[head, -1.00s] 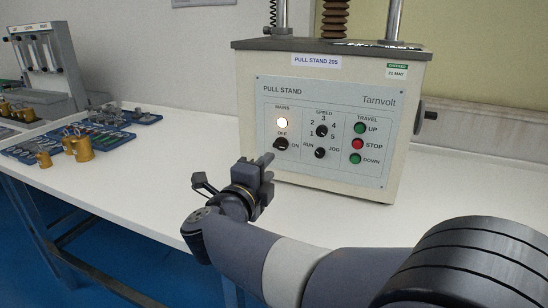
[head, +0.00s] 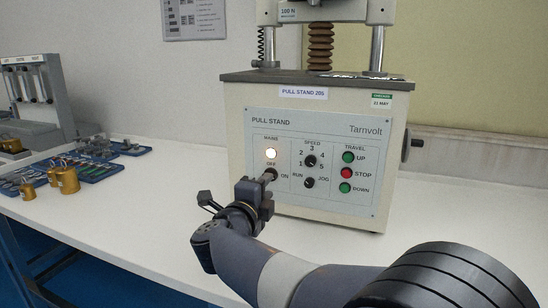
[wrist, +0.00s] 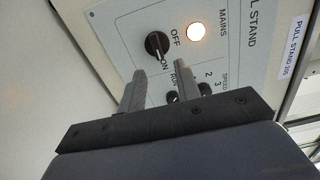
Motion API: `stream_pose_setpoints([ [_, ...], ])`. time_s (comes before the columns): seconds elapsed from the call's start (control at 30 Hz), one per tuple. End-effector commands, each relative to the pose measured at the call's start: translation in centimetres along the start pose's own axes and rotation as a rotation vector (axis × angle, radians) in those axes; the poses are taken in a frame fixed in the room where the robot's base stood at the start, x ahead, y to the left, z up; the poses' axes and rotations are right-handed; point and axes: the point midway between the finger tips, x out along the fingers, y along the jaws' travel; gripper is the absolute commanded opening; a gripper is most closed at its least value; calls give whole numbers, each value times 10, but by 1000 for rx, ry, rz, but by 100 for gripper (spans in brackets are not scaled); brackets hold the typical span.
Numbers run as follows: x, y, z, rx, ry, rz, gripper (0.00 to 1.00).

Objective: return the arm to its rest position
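My gripper (head: 256,188) is in front of the lower left of the pull stand's panel (head: 330,205) in the head view. In the wrist view, my gripper (wrist: 160,78) has its two fingers apart with nothing between them. The black mains knob (wrist: 157,45) is just beyond the fingertips, with a visible gap, and its pale mark points towards ON. The mains lamp (wrist: 196,32) glows. In the head view the knob (head: 269,174) is partly hidden behind my gripper. My arm reaches in from the lower right.
The pull stand (head: 235,130) stands on a white bench (head: 130,220). Brass weights (head: 67,180) and blue trays (head: 100,168) of small parts lie to the left, beside a grey tester (head: 40,95). The bench is clear between them and the stand.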

Motion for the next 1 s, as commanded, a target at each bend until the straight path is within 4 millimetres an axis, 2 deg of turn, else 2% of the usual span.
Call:
stream_pose_setpoints([
  [0.1,21,1,-1,0,3,0,32],
  [0.37,42,0,0,0,0,0,32],
  [0.77,40,-1,0,-12,-1,0,32],
  [0.87,34,-1,1,-7,-2,1,32],
  [1.0,15,-2,1,0,-4,0,32],
])
